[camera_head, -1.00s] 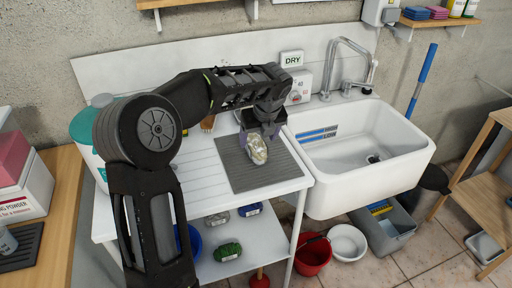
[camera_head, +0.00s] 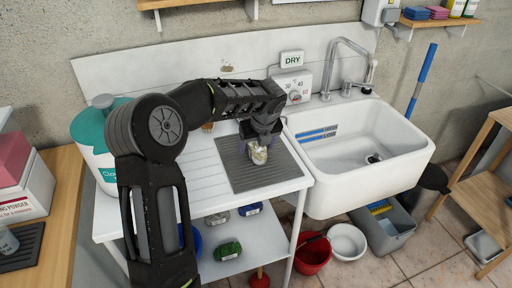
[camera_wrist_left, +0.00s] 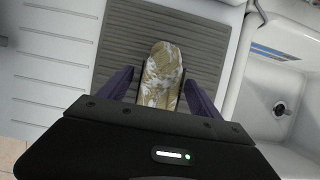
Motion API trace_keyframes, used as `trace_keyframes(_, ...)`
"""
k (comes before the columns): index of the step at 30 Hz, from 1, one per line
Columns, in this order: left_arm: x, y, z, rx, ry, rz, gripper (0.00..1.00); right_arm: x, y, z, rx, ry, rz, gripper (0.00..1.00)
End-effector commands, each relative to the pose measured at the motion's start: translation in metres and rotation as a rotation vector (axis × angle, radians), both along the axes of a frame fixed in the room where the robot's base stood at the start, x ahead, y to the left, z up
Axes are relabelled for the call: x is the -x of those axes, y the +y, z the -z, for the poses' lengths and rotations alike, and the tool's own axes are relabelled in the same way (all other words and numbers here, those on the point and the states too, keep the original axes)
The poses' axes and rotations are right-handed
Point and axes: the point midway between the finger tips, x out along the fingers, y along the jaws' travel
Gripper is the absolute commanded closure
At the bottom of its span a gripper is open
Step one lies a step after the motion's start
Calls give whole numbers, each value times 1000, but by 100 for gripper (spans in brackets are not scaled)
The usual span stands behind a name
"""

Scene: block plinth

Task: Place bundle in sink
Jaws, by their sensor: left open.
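The bundle (camera_head: 258,155) is a mottled tan and white roll lying on a grey ribbed mat (camera_head: 237,178) on the white drainboard. In the left wrist view the bundle (camera_wrist_left: 161,75) lies between the two purple fingers of my left gripper (camera_wrist_left: 160,88), with a gap on each side. In the head view my left gripper (camera_head: 259,150) points down over the bundle and hides part of it. It is open. The white sink (camera_head: 345,155) is just right of the mat and looks empty, with a dark drain. My right gripper is not in view.
A chrome tap (camera_head: 345,70) stands behind the sink. A DRY sign (camera_head: 291,58) and a dial box (camera_head: 294,86) stand behind the mat. A teal-and-white container (camera_head: 95,135) is at the left. Red (camera_head: 314,256) and white (camera_head: 347,243) tubs are on the floor.

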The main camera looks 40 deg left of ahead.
Motion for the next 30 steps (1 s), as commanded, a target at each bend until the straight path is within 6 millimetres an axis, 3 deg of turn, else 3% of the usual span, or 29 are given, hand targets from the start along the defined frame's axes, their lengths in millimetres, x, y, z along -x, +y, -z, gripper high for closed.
trace_keyframes(2, 0, 0, 0, 0, 0, 0, 28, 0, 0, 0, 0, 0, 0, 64)
trace_keyframes(27, 0, 0, 0, 0, 0, 0, 97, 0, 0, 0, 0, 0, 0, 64)
trace_keyframes(30, 0, 0, 0, -1, -1, 0, 100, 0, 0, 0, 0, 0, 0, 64)
